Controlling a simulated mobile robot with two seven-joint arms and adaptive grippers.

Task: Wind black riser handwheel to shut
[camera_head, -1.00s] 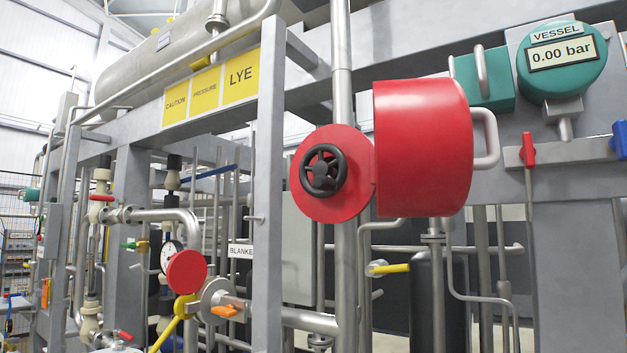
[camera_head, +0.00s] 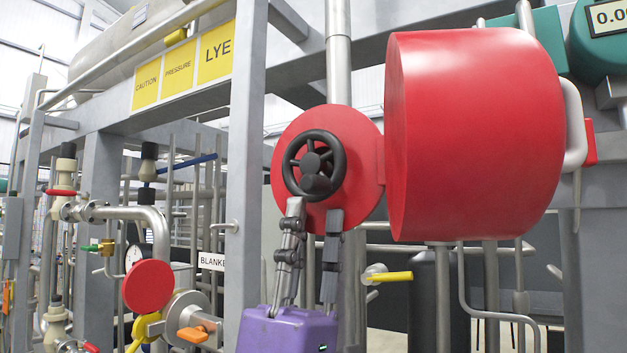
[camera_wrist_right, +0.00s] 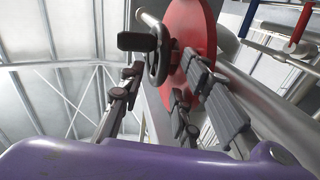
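The black riser handwheel (camera_head: 314,165) is a small spoked wheel in front of a round red disc (camera_head: 362,160) on a vertical grey pipe. My right gripper (camera_head: 315,208), with a purple body, points up from below, its fingertips at the wheel's lower edge. Its two fingers are spread apart. In the right wrist view the handwheel (camera_wrist_right: 160,50) shows nearly edge-on, just beyond and between the fingers of my right gripper (camera_wrist_right: 163,75). I cannot tell whether a finger touches the rim. My left gripper is not in view.
A large red drum (camera_head: 475,135) stands out right of the wheel. A grey upright post (camera_head: 245,170) is to the left. A yellow-handled valve (camera_head: 390,276) sits low right of the gripper, and a smaller red disc (camera_head: 148,287) low left.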

